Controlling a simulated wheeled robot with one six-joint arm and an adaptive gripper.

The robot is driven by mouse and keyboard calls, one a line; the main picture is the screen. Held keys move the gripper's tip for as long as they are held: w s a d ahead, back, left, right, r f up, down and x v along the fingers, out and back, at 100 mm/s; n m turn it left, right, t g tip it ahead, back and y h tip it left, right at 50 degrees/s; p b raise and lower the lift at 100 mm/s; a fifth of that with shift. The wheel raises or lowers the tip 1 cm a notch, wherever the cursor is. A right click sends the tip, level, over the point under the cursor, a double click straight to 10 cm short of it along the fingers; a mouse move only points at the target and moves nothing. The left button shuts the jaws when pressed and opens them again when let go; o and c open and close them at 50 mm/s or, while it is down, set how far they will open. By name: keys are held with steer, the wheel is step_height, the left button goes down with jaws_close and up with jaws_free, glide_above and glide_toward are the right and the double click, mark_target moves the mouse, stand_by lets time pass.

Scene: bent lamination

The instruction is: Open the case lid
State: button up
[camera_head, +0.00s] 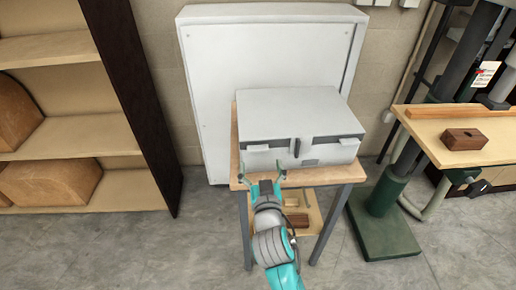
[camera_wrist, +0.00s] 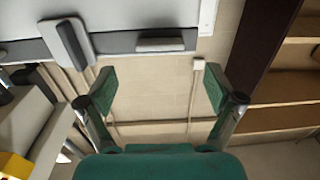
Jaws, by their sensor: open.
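A light grey case (camera_head: 297,112) sits on a small wooden-topped table. Its lid looks shut, flat on top. A dark latch (camera_head: 297,147) is at the middle of its front, and a small pale bar (camera_head: 258,148) is at the front's left part. My gripper (camera_head: 260,172) is open and empty, low in front of the case's left part. In the wrist view my gripper (camera_wrist: 160,90) has its two green fingers wide apart with nothing between them. A pale panel with a grey band and a latch-like piece (camera_wrist: 68,40) shows beyond them.
The small table (camera_head: 345,172) has a lower shelf with wooden blocks. A tall white cabinet (camera_head: 210,75) stands close behind the case. A wooden shelf unit (camera_head: 75,137) is on the left. A workbench (camera_head: 490,128) with a brown block (camera_head: 464,139) is on the right. Floor is clear on the left.

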mark_target(257, 144)
steer(key=w, duration=0.7)
steer(key=shift+w+a, duration=0.15)
steer(key=shift+w, duration=0.05)
steer(key=c, duration=1.7)
steer(key=shift+r, duration=0.1)
